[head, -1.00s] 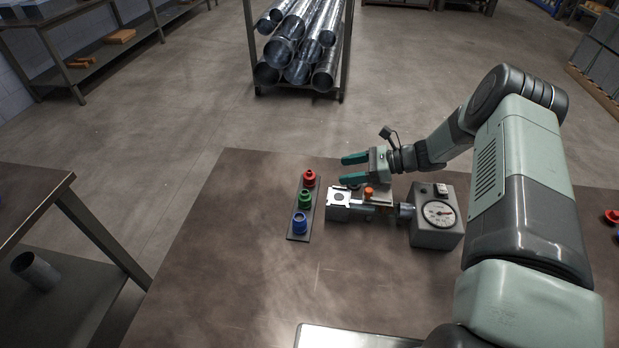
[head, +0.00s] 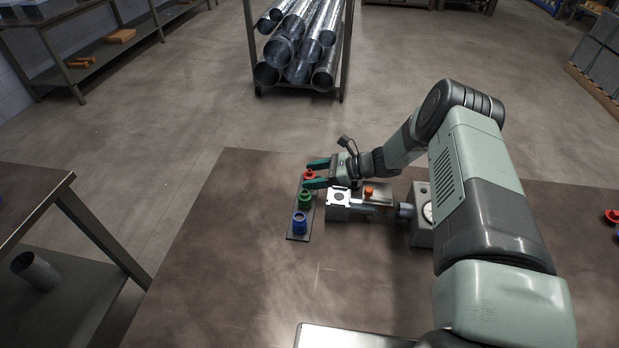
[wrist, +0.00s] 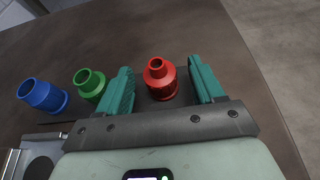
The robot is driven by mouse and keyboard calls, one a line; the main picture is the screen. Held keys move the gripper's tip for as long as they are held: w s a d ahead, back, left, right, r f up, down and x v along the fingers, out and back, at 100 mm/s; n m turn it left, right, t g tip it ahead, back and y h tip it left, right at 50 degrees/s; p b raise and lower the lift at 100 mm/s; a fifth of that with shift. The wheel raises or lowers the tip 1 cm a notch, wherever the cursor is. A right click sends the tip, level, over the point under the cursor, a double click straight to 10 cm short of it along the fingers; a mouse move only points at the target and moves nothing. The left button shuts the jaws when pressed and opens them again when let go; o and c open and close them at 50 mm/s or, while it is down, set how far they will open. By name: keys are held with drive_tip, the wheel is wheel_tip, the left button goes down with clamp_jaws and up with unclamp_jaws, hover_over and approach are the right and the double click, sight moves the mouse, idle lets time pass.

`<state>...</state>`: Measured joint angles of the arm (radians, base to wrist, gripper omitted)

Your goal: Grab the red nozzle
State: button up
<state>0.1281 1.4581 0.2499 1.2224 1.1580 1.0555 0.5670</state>
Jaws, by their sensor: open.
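The red nozzle (head: 309,175) stands upright at the far end of a dark strip (head: 298,237) on the table. It also shows in the wrist view (wrist: 160,80), between the two green fingers of my gripper (wrist: 164,84). In the head view my gripper (head: 317,173) is at the red nozzle, with one finger on each side. The jaws are open, and in the wrist view a gap shows on both sides of the nozzle. The green nozzle (head: 305,199) and the blue nozzle (head: 300,222) stand in the same row, nearer the head camera.
A metal fixture (head: 340,200) with an orange knob (head: 369,190) and a gauge box (head: 421,215) stands just right of the strip, below my arm. In the wrist view the green nozzle (wrist: 90,84) is close to my left finger. The table (head: 230,240) left of the strip is clear.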

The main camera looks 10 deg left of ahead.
drive_tip(key=c, duration=1.1)
